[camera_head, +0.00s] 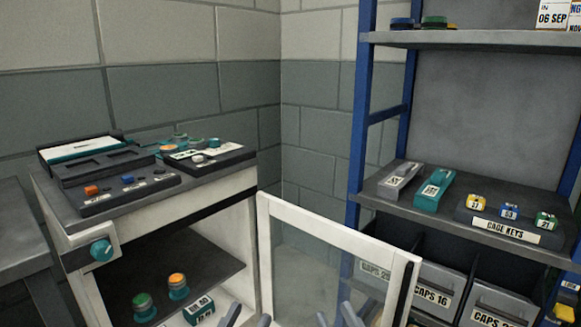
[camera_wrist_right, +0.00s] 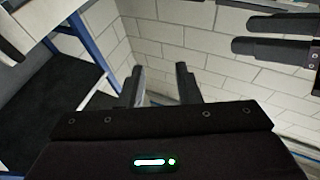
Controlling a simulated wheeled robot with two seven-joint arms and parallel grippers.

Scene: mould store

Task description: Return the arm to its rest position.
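My left gripper (camera_head: 248,318) shows at the bottom edge of the head view, with its fingertips apart and nothing seen between them. Its two separated fingers also show at the right of the right wrist view (camera_wrist_right: 240,36). My right gripper (camera_head: 364,317) is at the bottom of the head view, right of the left one. In the right wrist view its two fingers (camera_wrist_right: 160,78) stand apart, with only the block wall behind the gap. Most of both arms is out of view.
A white cabinet (camera_head: 245,183) stands at the left, with a teal knob (camera_head: 101,250) and small teal-based items (camera_head: 178,287) inside. Its glazed door stands open across the middle. A blue-post rack (camera_head: 362,120) with bins (camera_head: 437,291) is at the right.

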